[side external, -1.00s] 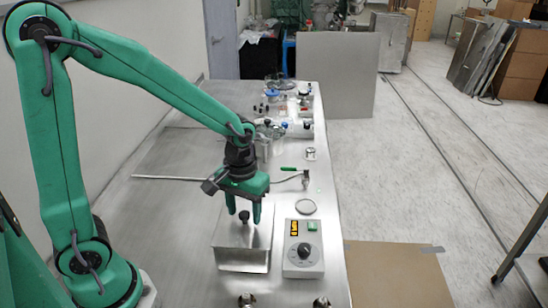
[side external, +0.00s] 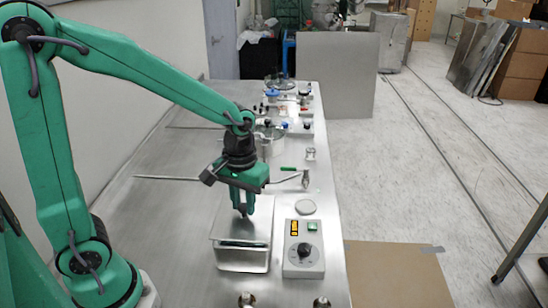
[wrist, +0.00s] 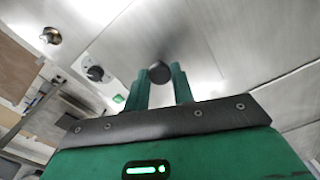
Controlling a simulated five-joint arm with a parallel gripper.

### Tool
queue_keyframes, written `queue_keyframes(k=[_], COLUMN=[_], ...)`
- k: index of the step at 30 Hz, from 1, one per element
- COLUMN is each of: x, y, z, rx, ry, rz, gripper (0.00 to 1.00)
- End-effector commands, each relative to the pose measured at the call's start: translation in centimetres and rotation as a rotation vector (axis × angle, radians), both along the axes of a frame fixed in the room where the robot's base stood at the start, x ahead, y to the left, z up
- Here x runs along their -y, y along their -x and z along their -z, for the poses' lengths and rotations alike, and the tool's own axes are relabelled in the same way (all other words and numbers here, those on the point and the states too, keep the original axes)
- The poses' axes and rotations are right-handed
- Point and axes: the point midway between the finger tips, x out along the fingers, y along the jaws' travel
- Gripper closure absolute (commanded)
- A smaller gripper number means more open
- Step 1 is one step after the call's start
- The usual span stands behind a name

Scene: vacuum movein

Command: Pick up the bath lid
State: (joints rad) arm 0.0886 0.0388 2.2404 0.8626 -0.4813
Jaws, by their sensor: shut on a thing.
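The bath lid (side external: 258,222) is a flat metal plate with a dark round knob. My gripper (side external: 243,213) is shut on this knob, over the metal bath (side external: 242,262) near the front of the bench. A dark greenish band shows between the lid's front edge and the bath's front wall, so the lid appears raised off the rim there. In the wrist view, the dark knob (wrist: 160,72) sits between the two green fingers of my gripper (wrist: 161,78). The fingers hide most of the knob in the side view.
A control box (side external: 304,250) with a dial and green button stands just right of the bath. A round pale disc (side external: 306,207) lies behind it. A metal rod (side external: 172,178) and several jars and bottles are farther back.

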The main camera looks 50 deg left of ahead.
Motion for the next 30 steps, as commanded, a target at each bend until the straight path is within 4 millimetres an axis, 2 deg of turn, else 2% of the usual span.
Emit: queue_keyframes(k=[4, 18, 24, 30], x=[0.2, 6.2, 8.1, 9.1], y=[0.1, 4.4, 5.8, 6.6], z=[-2.1, -6.3, -7.6, -8.4], rx=[0.004, 0.004, 0.001, 0.001], ry=[0.0, 0.002, 0.001, 0.001], rz=[0.002, 0.006, 0.005, 0.002], gripper=[1.0, 1.0, 1.0, 1.0])
